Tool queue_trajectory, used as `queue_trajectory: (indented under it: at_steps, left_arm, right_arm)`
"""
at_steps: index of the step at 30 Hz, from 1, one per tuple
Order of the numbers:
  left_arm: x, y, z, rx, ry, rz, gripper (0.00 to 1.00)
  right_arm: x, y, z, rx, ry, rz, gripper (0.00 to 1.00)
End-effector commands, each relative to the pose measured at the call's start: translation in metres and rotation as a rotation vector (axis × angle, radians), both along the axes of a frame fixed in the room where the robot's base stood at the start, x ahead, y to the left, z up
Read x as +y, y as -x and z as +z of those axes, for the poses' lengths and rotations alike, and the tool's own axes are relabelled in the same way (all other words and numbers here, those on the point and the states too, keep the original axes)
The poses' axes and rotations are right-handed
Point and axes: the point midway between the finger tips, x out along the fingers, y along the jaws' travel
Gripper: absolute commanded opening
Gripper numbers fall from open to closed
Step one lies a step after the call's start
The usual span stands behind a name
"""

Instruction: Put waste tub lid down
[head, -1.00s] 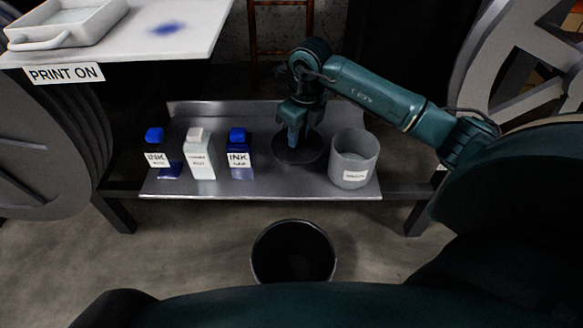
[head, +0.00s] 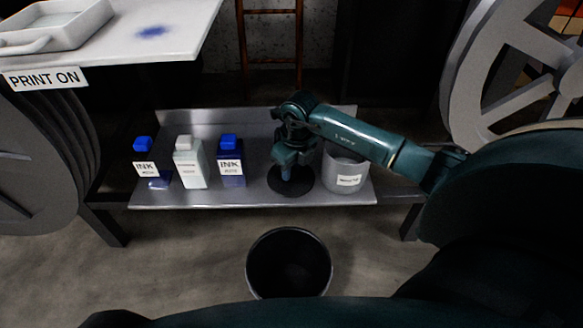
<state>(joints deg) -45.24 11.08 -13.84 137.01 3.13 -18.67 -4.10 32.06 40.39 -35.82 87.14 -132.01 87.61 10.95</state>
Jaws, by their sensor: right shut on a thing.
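The waste tub lid (head: 277,187) is a dark round disc. My right gripper (head: 287,175) is shut on its top side, and the lid looks flat. It is over the front middle of the metal shelf (head: 195,198); I cannot tell if it touches the shelf or hovers just above. A grey open tub (head: 345,173) with a white label stands on the shelf right of the lid, its rim partly hidden by my right arm. The label is too small to read surely. My left gripper is not in view.
Two blue ink bottles (head: 231,165) (head: 146,168) and a white bottle (head: 189,168) stand left of the lid. A black open bin (head: 289,292) is on the floor in front. A white table (head: 185,28) with a tray (head: 60,25) is at upper left.

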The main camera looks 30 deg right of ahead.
Motion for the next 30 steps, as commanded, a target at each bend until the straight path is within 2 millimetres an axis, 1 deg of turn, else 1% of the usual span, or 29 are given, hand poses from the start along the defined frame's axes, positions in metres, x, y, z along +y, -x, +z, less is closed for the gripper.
queue_trajectory:
  at_steps: [6, 7, 14, 20, 23, 26, 30]
  left_arm:
    - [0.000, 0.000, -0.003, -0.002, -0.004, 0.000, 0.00]
    - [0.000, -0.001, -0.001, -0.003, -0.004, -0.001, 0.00]
    - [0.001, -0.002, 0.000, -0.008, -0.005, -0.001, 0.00]
    - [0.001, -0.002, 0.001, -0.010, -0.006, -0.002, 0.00]
    - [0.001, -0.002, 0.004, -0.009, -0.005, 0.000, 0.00]
    - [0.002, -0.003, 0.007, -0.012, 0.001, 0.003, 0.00]
    - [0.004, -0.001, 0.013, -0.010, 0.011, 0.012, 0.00]
  right_arm:
    - [0.000, 0.000, -0.004, 0.000, 0.001, 0.000, 0.00]
    - [0.000, 0.000, -0.003, 0.000, 0.001, 0.000, 0.25]
    - [0.000, 0.000, -0.002, 0.000, 0.001, 0.000, 0.44]
    - [0.000, 0.000, -0.002, 0.000, 0.000, 0.000, 0.45]
    - [0.000, 0.000, 0.002, 0.000, 0.000, 0.000, 0.45]
    - [-0.001, 0.000, 0.012, -0.002, 0.002, 0.001, 0.45]
    - [-0.002, 0.004, 0.040, -0.004, 0.003, 0.002, 0.45]
